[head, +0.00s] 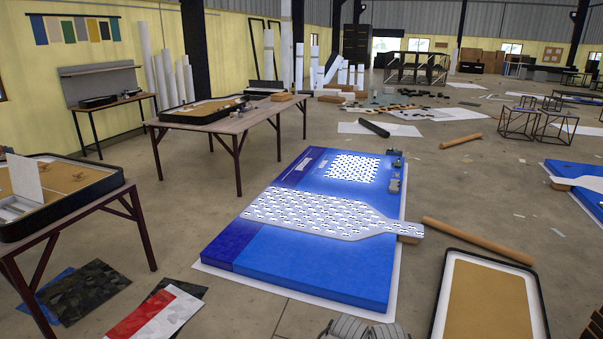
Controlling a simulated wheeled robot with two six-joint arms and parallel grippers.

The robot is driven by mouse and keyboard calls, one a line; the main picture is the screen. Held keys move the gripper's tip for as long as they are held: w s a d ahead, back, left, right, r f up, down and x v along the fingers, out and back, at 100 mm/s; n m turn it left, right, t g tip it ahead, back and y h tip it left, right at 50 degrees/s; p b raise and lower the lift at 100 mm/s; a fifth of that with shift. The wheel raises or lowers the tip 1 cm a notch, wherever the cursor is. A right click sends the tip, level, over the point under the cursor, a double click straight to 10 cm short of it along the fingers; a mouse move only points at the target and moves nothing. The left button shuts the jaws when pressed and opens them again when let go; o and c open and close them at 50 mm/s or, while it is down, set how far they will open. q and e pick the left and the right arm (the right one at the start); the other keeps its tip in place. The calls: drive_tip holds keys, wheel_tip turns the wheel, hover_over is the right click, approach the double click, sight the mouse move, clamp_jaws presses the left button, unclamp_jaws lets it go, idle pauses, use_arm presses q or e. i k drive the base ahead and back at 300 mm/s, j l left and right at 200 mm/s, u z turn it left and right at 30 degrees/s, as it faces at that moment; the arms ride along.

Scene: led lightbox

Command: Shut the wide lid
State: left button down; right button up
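A large blue lightbox panel (330,268) lies flat on a white sheet on the floor, in the middle of the head view. A white patterned bottle shape (305,212) and a patterned square (351,167) show on its top. I cannot tell which part is the wide lid, and no raised lid shows clearly on the panel. Small grey parts (395,170) sit at its far right edge. A black-rimmed tray (440,318) with a tan inside stands at the bottom right. Neither of my grippers can be made out.
Two tables carry black-rimmed tan trays: one at the left edge (118,182), one behind it (262,117). A brown tube (476,241) lies right of the panel. Another blue panel (585,172) is at the right edge. Flat samples (90,285) lie at the lower left.

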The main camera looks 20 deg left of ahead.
sight(24, 172)
drive_tip(key=i+j+u, duration=0.15)
drive_tip(key=i+u, duration=0.2)
drive_tip(key=i, duration=0.3)
drive_tip(key=i+u, duration=0.35)
drive_tip(key=i, duration=0.3)
drive_tip(key=i+l+u, duration=0.25)
drive_tip(key=i+u, duration=0.15)
drive_tip(key=i, duration=0.2)
drive_tip(key=i+u, duration=0.5)
drive_tip(key=i+l+u, duration=0.35)
drive_tip(key=i+u, duration=0.15)
drive_tip(key=i+l+u, duration=0.85)
drive_tip(key=l, duration=0.2)
drive_tip(key=i+l+u, duration=0.2)
drive_tip(key=l, duration=0.15)
drive_tip(key=l+u, duration=0.2)
drive_tip(key=l, duration=0.2)
drive_tip(key=i, duration=0.05)
